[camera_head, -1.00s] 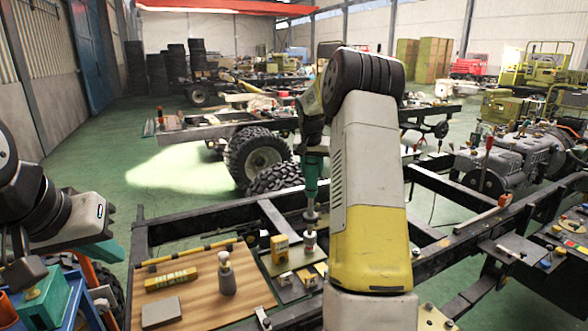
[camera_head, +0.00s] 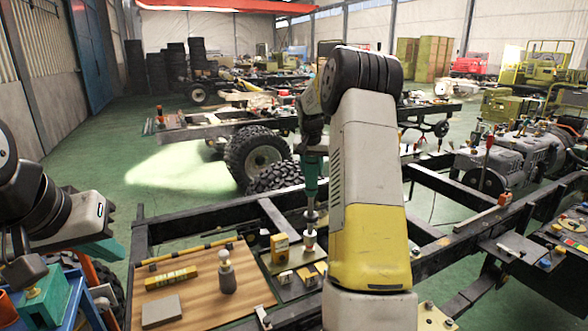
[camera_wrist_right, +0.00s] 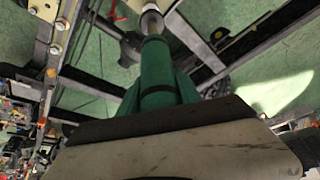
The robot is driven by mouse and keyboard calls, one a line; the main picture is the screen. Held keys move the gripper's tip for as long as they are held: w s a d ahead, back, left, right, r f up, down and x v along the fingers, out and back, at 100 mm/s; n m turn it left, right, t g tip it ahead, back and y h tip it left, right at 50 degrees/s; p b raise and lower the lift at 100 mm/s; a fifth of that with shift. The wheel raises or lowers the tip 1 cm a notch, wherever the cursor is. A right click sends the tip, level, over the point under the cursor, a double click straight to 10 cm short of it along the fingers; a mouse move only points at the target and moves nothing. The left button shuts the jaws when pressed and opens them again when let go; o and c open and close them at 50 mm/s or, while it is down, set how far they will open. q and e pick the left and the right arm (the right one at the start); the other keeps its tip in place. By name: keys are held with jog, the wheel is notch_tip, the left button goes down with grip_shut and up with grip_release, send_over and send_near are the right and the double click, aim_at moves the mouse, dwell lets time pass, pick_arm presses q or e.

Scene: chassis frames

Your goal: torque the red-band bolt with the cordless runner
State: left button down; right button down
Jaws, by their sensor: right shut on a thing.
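The green cordless runner (camera_head: 311,175) hangs upright with its grey nose (camera_head: 310,215) pointing down; it also shows in the right wrist view (camera_wrist_right: 158,75). My right gripper (camera_head: 312,135) is shut on it, partly hidden behind my forearm. Directly under the nose is a small pale fastener with a reddish band (camera_head: 309,241), apparently the red-band bolt. The nose tip seems to meet it, but I cannot tell whether it is seated. My left gripper (camera_head: 18,258) is at the far left, above a green box; its fingers are too dark to read.
A yellow device (camera_head: 279,247) stands close to the runner. Black chassis rails (camera_head: 450,195) surround the work area.

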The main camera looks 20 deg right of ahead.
aim_at(312, 177)
jog(key=shift+f, duration=1.5)
dwell(2.2)
jog(key=shift+s+a+f, duration=0.1)
jog(key=shift+f, duration=0.25)
dwell(1.6)
jog(key=shift+r, duration=0.25)
dwell(0.4)
jog(key=shift+r, duration=1.6)
